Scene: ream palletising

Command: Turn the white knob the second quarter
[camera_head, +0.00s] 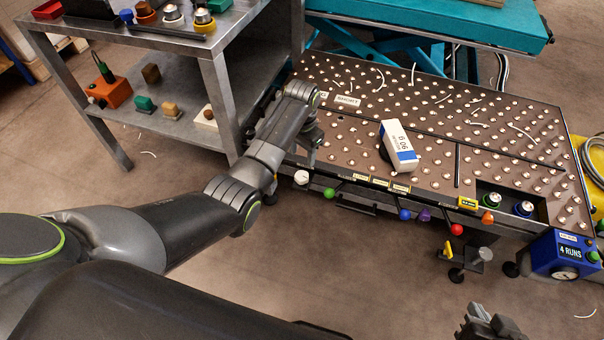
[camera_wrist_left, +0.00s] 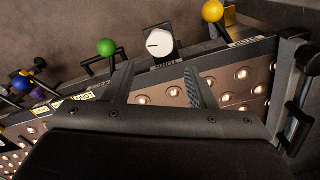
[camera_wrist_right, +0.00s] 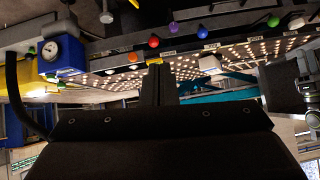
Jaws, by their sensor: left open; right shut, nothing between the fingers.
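The white knob (camera_head: 301,177) is on the front edge of the ball-studded table, left of the green knob. In the left wrist view the white knob (camera_wrist_left: 160,43) shows a round face with a short dark mark toward its left side. My left gripper (camera_head: 311,152) is just above and behind it in the head view. In the left wrist view my left gripper (camera_wrist_left: 160,72) is open, its two fingers apart, with the knob beyond the tips and between their lines; no contact shows. My right gripper (camera_wrist_right: 158,80) is shut and empty, away from the table.
Green (camera_head: 329,192), blue (camera_head: 404,214), purple (camera_head: 423,215), red (camera_head: 456,229) and orange (camera_head: 487,217) knobs line the front edge. A white-and-blue ream (camera_head: 399,146) lies on the ball table (camera_head: 450,125). A grey shelf (camera_head: 215,75) stands close left of my left arm.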

